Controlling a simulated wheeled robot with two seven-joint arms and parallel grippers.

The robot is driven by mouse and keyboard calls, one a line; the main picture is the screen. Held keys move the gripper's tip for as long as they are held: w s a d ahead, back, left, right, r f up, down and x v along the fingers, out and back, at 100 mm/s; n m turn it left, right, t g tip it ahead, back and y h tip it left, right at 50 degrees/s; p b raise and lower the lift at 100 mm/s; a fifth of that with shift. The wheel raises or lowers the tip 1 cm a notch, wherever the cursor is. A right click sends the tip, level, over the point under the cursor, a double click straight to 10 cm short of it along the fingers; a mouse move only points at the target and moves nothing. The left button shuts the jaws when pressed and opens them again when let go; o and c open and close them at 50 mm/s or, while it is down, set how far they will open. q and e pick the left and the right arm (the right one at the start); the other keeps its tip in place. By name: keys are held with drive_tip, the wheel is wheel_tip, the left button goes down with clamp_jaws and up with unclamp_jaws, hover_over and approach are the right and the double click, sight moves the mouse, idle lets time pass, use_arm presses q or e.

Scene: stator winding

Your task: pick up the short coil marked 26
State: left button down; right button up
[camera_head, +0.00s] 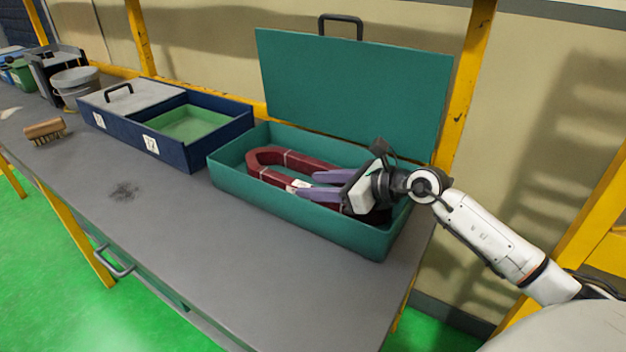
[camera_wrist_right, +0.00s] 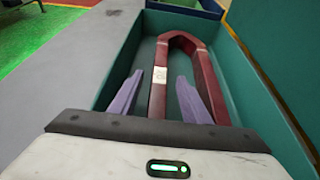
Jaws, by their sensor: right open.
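A dark red U-shaped coil (camera_head: 264,157) lies in the open teal box (camera_head: 230,177), with a white label on one leg. In the right wrist view the coil (camera_wrist_right: 202,66) has its rounded end pointing away, and the label's number is too small to read. My right gripper (camera_head: 311,186) is over the box with its purple fingers apart. In the right wrist view its fingertips (camera_wrist_right: 157,80) straddle the labelled leg, one on each side, with no clear contact. The near part of the coil is hidden behind the gripper. My left gripper is not in view.
The teal lid (camera_head: 350,90) stands open behind the box. Left of it is a blue box (camera_head: 175,150) with a green interior and a grey lid panel. A brush (camera_head: 44,129) and a bucket (camera_head: 75,84) stand farther left. The grey bench front (camera_head: 190,235) is clear.

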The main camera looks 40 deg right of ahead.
drive_tip(key=shift+x, duration=0.95)
clamp_jaws()
drive_tip(key=shift+r, duration=0.25)
